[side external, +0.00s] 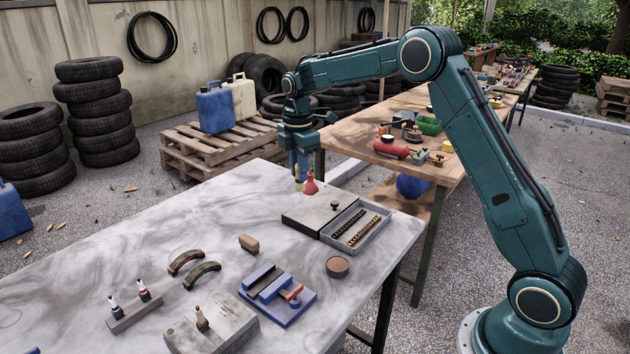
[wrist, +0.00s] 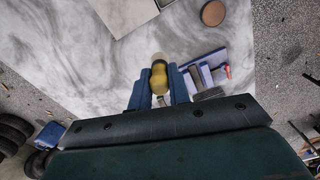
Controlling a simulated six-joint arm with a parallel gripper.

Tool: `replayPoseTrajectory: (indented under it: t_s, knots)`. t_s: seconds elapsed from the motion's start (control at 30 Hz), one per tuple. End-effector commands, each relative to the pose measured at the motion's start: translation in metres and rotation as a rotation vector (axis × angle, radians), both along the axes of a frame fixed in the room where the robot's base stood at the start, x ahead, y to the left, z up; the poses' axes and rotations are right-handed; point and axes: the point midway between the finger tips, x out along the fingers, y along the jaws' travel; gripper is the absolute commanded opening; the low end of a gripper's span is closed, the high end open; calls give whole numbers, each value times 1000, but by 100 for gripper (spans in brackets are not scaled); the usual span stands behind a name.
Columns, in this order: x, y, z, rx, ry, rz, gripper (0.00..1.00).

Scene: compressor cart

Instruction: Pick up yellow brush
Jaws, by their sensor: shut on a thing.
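The yellow brush (wrist: 159,76) is between the two blue fingers of my gripper (wrist: 160,84) in the wrist view, with its rounded yellow handle showing. My gripper is shut on it. In the side view my gripper (side external: 300,168) points down over the far edge of the marbled table, and a small yellow part of the brush (side external: 298,184) shows below the fingers. Its lower end is close to the tabletop; I cannot tell whether it touches. The bristles are not clearly seen.
A red flask-shaped thing (side external: 311,185) stands right beside the fingers in the side view. An open grey case (side external: 362,238) with sockets, a round brown tin (side external: 338,267), a blue vise (side external: 275,292) and two curved handles (side external: 202,274) sit nearer.

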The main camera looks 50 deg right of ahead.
Motion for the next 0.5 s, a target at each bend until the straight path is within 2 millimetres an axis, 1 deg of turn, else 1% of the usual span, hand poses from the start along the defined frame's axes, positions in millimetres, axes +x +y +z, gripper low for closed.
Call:
replayPoseTrajectory:
  t_s: [0.03,0.2,0.5]
  knots:
    - [0,0,6,-1,-3,0,0]
    - [0,0,17,0,-1,0,0]
    - [0,0,19,0,0,0,0]
